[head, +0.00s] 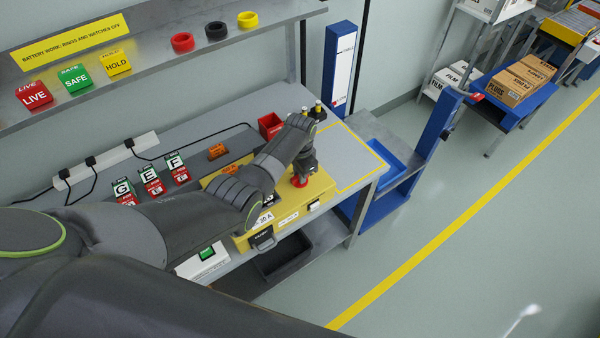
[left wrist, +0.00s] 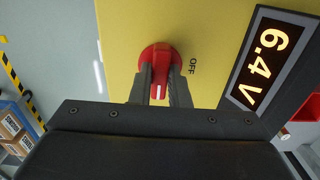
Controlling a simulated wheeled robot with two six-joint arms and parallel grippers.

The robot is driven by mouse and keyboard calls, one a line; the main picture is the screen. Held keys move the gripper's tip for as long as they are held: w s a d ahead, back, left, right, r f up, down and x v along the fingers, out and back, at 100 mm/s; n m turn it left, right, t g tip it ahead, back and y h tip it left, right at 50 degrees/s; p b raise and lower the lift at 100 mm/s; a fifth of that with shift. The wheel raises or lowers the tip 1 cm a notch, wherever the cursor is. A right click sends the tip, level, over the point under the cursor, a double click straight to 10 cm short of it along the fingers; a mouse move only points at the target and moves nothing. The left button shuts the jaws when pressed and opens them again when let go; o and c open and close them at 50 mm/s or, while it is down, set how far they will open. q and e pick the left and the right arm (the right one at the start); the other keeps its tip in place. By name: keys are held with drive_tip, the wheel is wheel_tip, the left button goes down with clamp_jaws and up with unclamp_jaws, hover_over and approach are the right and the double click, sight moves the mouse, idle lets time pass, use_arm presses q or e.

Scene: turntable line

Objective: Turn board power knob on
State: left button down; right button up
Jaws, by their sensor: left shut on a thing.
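The board is a yellow box (head: 318,192) on the grey bench in the head view. Its red power knob (head: 299,182) sits on its top, largely under my left gripper (head: 303,170). In the left wrist view the round red knob (left wrist: 152,53) has a raised grip with a white mark, which points down in the picture. The word OFF stands to the right of the knob. The two fingers of my left gripper (left wrist: 161,85) are shut on the knob's grip, one on each side. My right gripper is not in view.
A lit display (left wrist: 263,62) on the board reads 6.4 V. Labelled G, E and F blocks (head: 150,178) stand left of the board. A red bin (head: 270,126) is behind it. A shelf (head: 160,55) with LIVE, SAFE and HOLD blocks hangs above. The outlined bench area (head: 355,160) at right is clear.

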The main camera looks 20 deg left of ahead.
use_arm(q)
drive_tip(key=shift+w+r, duration=0.1)
drive_tip(key=c, duration=1.4)
unclamp_jaws()
drive_tip(key=shift+r, duration=0.5)
wheel_tip(320, 180, up, 16)
drive_tip(key=shift+r+b, duration=0.2)
drive_tip(key=shift+b, duration=0.55)
drive_tip(key=shift+f, duration=0.15)
